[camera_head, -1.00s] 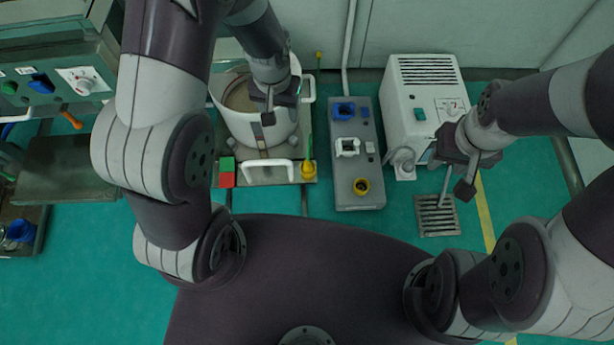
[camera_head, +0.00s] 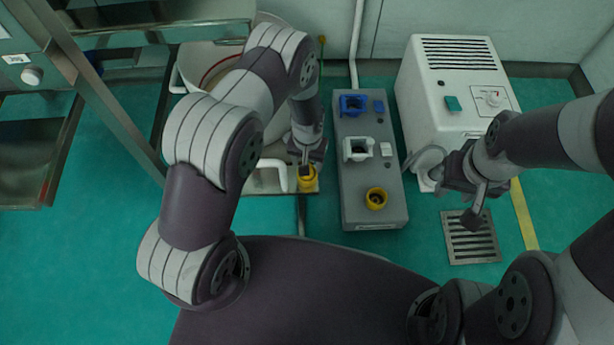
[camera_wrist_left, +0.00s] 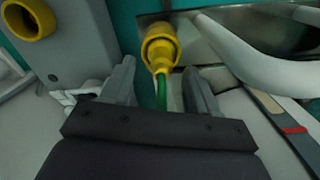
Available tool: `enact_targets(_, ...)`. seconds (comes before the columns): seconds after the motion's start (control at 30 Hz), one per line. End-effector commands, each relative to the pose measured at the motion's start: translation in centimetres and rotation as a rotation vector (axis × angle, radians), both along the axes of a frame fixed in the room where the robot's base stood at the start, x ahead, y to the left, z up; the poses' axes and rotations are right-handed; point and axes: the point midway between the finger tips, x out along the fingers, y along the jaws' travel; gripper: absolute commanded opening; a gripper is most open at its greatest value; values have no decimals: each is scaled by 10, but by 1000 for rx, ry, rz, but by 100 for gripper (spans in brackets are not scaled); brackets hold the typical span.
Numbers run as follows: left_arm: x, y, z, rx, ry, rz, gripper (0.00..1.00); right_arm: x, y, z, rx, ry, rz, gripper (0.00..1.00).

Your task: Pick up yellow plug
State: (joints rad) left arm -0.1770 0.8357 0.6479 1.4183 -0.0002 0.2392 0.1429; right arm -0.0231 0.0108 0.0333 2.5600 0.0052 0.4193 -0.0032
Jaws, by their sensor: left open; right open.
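The yellow plug (camera_head: 307,180) sits on the edge of the sieve's base plate. In the left wrist view the yellow plug (camera_wrist_left: 161,48) has a green-and-yellow cable running from it back between my fingers. My left gripper (camera_head: 307,157) is directly above it, pointing down. In the wrist view the left gripper's fingers (camera_wrist_left: 158,85) are apart, one on each side of the cable, with the plug just beyond the tips. My right gripper (camera_head: 470,195) is open and empty above the floor near the white box.
A grey socket box (camera_head: 370,215) to the right carries blue, white and yellow sockets; the yellow socket (camera_head: 376,198) is nearest me. A white cabinet (camera_head: 455,80) stands further right, with a floor grate (camera_head: 470,238) before it. The sieve pot (camera_head: 200,65) is partly hidden behind my left arm.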

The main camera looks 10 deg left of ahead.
Motion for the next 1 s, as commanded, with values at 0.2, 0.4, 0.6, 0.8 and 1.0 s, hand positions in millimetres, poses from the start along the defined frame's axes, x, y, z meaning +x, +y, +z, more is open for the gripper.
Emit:
enact_targets(0.2, 3, 2, -46, 0, 1, 0, 59, 0, 0, -40, 0, 0, 0, 43)
enact_targets(0.4, 4, 2, -44, 0, 0, 0, 59, 0, 0, -37, 0, 0, 0, 43)
enact_targets(0.6, 3, 2, -44, 0, 0, 0, 7, 0, 0, -37, 0, 0, 0, 43)
enact_targets(0.8, 4, 2, -44, 0, 0, 0, 0, 0, 0, -37, 0, 0, 0, 43)
enact_targets(1.0, 4, 2, -35, 0, 0, 0, 0, 0, 0, -30, 0, 0, 0, 43)
